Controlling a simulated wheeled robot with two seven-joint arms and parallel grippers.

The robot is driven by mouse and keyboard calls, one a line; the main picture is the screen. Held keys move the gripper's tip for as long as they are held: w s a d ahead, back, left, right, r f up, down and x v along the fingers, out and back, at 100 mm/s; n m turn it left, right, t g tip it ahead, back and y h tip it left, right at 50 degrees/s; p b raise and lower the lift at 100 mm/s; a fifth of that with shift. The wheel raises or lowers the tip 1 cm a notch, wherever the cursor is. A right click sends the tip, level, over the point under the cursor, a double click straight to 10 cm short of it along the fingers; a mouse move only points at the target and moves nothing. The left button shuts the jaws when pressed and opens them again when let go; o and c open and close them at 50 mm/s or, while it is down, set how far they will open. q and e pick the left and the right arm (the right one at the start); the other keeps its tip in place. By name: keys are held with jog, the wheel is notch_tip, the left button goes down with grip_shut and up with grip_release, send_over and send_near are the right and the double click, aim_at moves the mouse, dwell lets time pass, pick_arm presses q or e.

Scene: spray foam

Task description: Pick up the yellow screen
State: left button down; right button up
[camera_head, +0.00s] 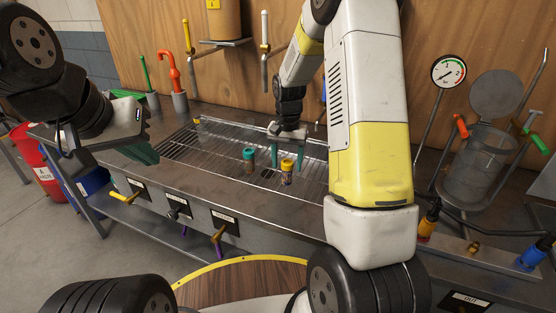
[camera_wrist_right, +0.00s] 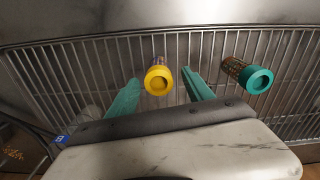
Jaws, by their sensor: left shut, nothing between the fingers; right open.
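The yellow screen (camera_head: 287,174) is a small mesh cylinder with a yellow ring top. It stands on the wire rack. In the right wrist view its yellow ring (camera_wrist_right: 158,81) shows between the two teal fingers. My right gripper (camera_head: 287,160) is open, its fingers on either side of the yellow screen; I cannot tell whether either touches it. A second screen with a teal ring (camera_head: 249,160) stands to its left in the head view and shows at the right in the wrist view (camera_wrist_right: 255,78). My left gripper (camera_head: 147,154) is shut and empty near the rack's left end.
The wire rack (camera_head: 195,149) lies in a metal counter (camera_head: 270,205) with valve handles along its front. A dial gauge (camera_head: 449,71) and a mesh basket (camera_head: 487,155) stand at the right. A round wooden top (camera_head: 240,283) is in front.

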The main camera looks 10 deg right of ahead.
aim_at(287, 171)
notch_tip(287, 171, down, 4)
jog(key=shift+f, duration=0.15)
grip_shut()
dwell(0.3)
